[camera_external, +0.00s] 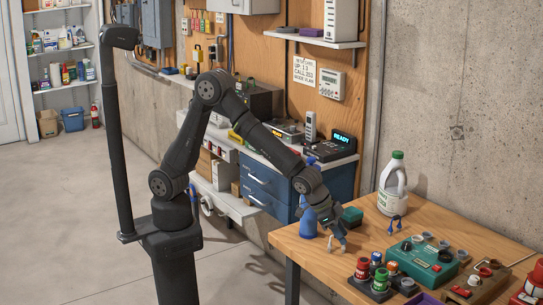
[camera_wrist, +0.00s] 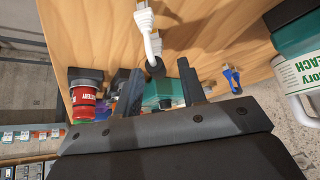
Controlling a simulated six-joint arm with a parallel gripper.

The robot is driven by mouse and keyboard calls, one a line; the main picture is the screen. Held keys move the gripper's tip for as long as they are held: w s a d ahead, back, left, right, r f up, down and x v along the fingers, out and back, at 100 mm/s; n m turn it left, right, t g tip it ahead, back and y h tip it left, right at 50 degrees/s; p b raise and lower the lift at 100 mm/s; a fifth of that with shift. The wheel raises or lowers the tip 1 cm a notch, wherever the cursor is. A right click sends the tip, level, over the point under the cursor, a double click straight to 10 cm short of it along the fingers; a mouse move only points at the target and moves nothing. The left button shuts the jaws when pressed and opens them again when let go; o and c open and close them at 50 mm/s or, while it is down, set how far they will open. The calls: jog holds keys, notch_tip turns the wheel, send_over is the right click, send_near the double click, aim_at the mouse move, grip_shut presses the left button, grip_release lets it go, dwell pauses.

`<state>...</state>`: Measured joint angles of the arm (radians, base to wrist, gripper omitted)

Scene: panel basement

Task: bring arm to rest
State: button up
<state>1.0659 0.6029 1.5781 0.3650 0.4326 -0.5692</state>
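My gripper (camera_external: 337,240) hangs low over the left part of the wooden table (camera_external: 439,233), with the arm bent and reaching down to the right. In the wrist view my gripper (camera_wrist: 162,88) has its two dark fingers apart. No object is clearly held between them. A white cable with a plug (camera_wrist: 146,28) shows beyond the fingers; whether it touches them I cannot tell. The fingertips are small and partly unclear in the external view.
A white jug (camera_external: 392,186) with a green cap stands at the table's back. A blue bottle (camera_external: 308,222) is beside my gripper. Red and dark jars (camera_external: 377,275) and a green control box (camera_external: 423,261) are in front. The floor (camera_external: 62,225) at left is clear.

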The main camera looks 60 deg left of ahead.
jog(key=shift+f, duration=0.1)
jog(key=shift+f, duration=0.8)
jog(key=v, duration=1.2)
jog(key=x, duration=1.2)
jog(key=shift+f, duration=0.35)
jog(key=r, duration=0.5)
jog(key=shift+s+d, duration=0.1)
jog(key=shift+s, duration=0.25)
jog(key=s+r, duration=0.7)
jog(key=s, duration=0.4)
notch_tip(320, 180, up, 12)
jog(key=w+a+n, duration=0.1)
jog(key=w+a, duration=0.3)
jog(key=w, duration=0.4)
jog(key=w+a+n+t+y, duration=0.1)
jog(key=w+a, duration=0.2)
jog(key=w, duration=0.5)
jog(key=shift+w+a+f, duration=0.3)
jog(key=shift+a+f, duration=0.05)
jog(key=shift+f, duration=0.1)
